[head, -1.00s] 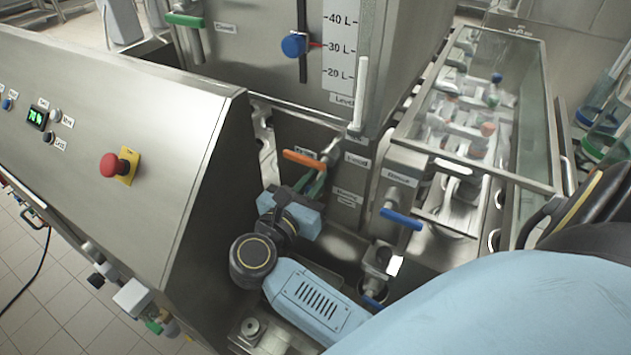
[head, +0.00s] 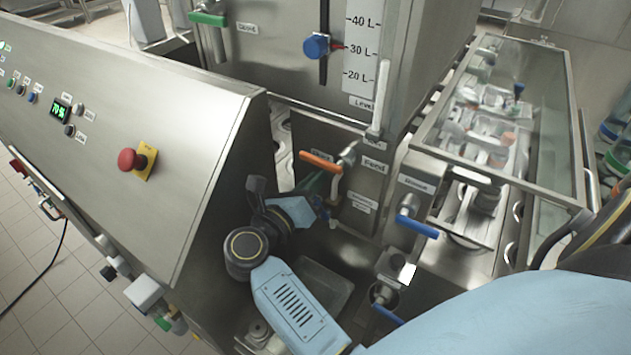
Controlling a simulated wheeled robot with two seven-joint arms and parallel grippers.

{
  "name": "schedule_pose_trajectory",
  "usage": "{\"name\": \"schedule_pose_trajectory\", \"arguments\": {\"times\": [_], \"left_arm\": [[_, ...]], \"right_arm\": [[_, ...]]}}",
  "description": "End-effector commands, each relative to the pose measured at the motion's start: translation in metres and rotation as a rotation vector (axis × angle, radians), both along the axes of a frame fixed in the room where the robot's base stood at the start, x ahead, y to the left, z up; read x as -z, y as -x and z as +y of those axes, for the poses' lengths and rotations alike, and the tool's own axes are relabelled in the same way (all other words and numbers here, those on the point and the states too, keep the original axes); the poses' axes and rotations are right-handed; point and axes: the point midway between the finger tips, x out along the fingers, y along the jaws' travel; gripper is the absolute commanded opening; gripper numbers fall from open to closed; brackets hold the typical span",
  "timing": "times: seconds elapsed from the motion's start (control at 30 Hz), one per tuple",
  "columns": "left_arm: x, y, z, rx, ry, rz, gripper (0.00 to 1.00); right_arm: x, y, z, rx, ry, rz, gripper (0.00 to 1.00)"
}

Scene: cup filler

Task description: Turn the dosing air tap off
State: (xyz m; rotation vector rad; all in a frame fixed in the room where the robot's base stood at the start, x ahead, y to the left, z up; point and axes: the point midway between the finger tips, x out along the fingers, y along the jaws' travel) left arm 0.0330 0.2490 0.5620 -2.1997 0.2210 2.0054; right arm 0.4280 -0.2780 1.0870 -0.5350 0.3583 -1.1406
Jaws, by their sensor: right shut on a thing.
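My right gripper (head: 318,192) reaches in from the bottom right, into the recess between the sloped control panel and the tank. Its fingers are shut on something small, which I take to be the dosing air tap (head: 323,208). Only a small blue part of the tap shows, beside a small two-line label (head: 360,203) too blurred to read for certain. The gripper and wrist hide the rest, so the handle's angle cannot be told. My left gripper is not in view.
An orange-handled tap (head: 320,161) sits just above the gripper. A blue-handled tap (head: 418,228) is to the right, with another blue handle (head: 387,314) lower down. The sloped panel with a red stop button (head: 128,159) stands close at left. A glass-covered conveyor (head: 500,110) is at right.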

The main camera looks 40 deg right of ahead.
Motion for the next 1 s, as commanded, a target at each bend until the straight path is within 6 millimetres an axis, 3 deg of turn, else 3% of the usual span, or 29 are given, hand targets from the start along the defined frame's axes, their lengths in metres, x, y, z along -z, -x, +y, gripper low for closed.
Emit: {"name": "schedule_pose_trajectory", "arguments": {"times": [0.43,0.47,0.63,1.0], "left_arm": [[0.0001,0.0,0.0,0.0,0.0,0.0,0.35],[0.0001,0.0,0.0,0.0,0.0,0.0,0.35],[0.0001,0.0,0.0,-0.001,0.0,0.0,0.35],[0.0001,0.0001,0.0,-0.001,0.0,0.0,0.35]], "right_arm": [[0.0006,-0.001,0.0006,-0.001,0.005,0.012,0.0],[0.0006,-0.001,0.0006,-0.001,0.005,0.012,0.15],[0.0006,-0.0009,0.0005,-0.001,0.005,0.011,0.35],[0.0006,-0.0008,0.0002,-0.001,0.005,0.011,0.35]]}}
